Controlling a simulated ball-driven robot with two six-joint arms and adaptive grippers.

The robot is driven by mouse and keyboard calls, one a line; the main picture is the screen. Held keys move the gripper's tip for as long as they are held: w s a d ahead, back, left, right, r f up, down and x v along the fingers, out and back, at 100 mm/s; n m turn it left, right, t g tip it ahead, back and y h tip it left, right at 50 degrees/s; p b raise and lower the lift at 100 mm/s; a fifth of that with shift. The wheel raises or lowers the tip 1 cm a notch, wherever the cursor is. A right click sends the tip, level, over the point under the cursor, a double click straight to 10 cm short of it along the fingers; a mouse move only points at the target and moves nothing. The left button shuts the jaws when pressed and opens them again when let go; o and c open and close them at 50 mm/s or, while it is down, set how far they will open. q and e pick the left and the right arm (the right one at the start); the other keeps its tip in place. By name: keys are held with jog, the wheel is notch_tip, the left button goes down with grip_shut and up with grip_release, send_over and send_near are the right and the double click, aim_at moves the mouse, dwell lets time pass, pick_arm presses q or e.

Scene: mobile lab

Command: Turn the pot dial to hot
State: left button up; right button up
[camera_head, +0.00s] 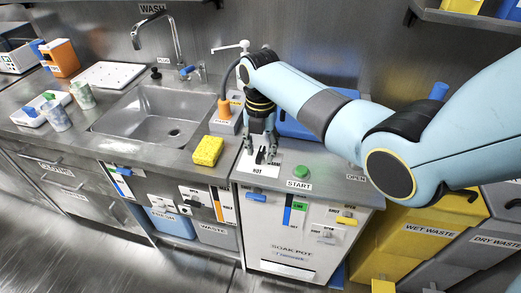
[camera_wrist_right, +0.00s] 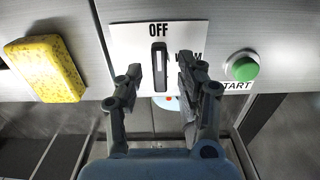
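The pot dial is a black bar knob (camera_wrist_right: 159,56) on a white plate (camera_wrist_right: 118,40) in the right wrist view. Its bar stands upright in the picture, one end close below the word OFF. A partly covered label, likely WARM, is to its right. In the head view the word HOT shows on the plate's near edge (camera_head: 258,171). My right gripper (camera_wrist_right: 160,67) points down with its fingers on either side of the knob. Gaps show between fingers and knob, so it is open; it also shows in the head view (camera_head: 262,146). My left gripper is not in view.
A green START button (camera_head: 300,171) is right of the dial. A yellow sponge (camera_head: 208,150) lies left of it. A sink (camera_head: 152,117) is further left. An orange-tipped hose (camera_head: 225,106) stands behind the dial, beside a blue case (camera_head: 300,122).

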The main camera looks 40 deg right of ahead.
jog(key=shift+f, duration=0.3)
grip_shut()
dwell(0.3)
